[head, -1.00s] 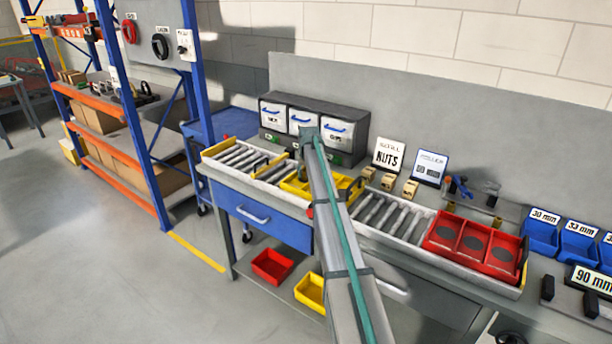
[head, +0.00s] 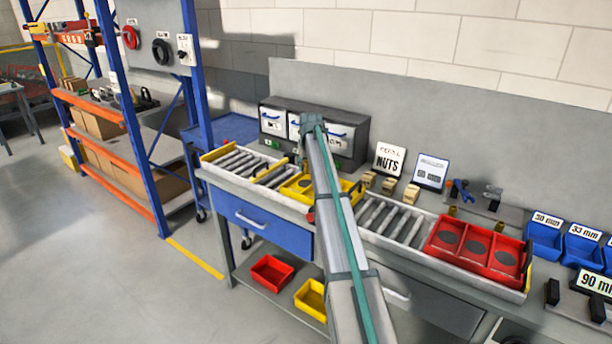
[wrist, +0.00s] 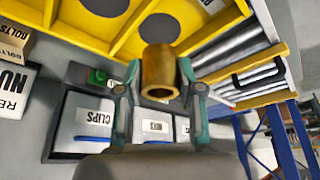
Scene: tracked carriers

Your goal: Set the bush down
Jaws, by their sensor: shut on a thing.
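The bush (wrist: 159,72) is a short brass-coloured hollow cylinder. My gripper (wrist: 158,84) is shut on it, with a teal-and-grey finger on each side, in the wrist view. The bush's open end faces the camera. Behind it is the yellow carrier (wrist: 209,14), with dark round pads in its compartments. I cannot tell whether the bush touches the carrier. In the head view the yellow carrier (head: 346,188) sits on the roller track, and my arm crosses in front of it, hiding most of the gripper and the bush.
A red carrier (head: 427,249) with dark round pads sits at the right of the track. Labelled drawers (head: 345,153) stand behind the yellow carrier. Wooden blocks (head: 390,186) and a NUTS sign (head: 391,159) stand behind the track. Bare rollers (head: 398,221) lie between the carriers.

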